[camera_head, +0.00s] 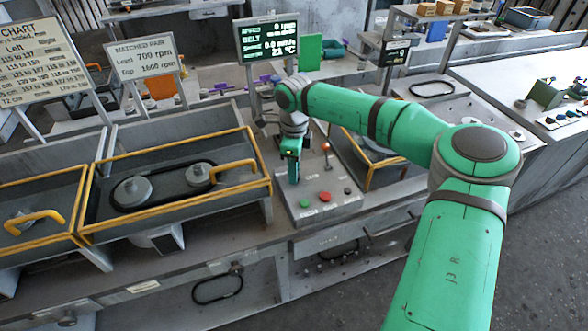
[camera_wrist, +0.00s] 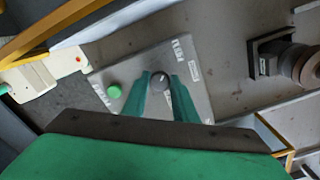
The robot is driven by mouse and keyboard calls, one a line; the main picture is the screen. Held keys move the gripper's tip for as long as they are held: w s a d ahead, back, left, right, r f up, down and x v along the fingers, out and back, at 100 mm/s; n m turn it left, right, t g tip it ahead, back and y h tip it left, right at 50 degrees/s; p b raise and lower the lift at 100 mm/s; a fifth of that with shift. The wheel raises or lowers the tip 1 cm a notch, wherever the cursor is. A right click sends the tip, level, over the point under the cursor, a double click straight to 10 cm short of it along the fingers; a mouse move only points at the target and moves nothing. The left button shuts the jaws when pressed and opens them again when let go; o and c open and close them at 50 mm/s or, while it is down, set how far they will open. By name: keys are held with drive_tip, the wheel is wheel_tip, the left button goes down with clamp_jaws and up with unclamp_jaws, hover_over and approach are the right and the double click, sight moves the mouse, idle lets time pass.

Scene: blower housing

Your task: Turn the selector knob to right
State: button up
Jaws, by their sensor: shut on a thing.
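The selector knob (camera_wrist: 159,79) is a small dark round knob with a light pointer mark on the sloped grey control box (camera_head: 318,212). In the wrist view the mark seems to slant to the upper right, but it is too small to be sure. My gripper (camera_head: 294,174) points down over the upper left part of the box and hides the knob in the head view. In the wrist view its two green fingers (camera_wrist: 161,90) stand on either side of the knob, shut on it. Small white labels (camera_wrist: 179,49) lie near the knob.
A yellow-edged belt tray (camera_head: 84,221) stands left. A display (camera_head: 269,40) stands behind.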

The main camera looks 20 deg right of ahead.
drive_tip(key=shift+m, duration=0.3)
drive_tip(key=m, duration=1.1)
drive_tip(key=shift+w+d, duration=0.1)
drive_tip(key=shift+d, duration=0.05)
idle(0.5)
drive_tip(key=o, duration=1)
drive_tip(key=shift+o, duration=0.2)
drive_tip(key=shift+r, duration=0.1)
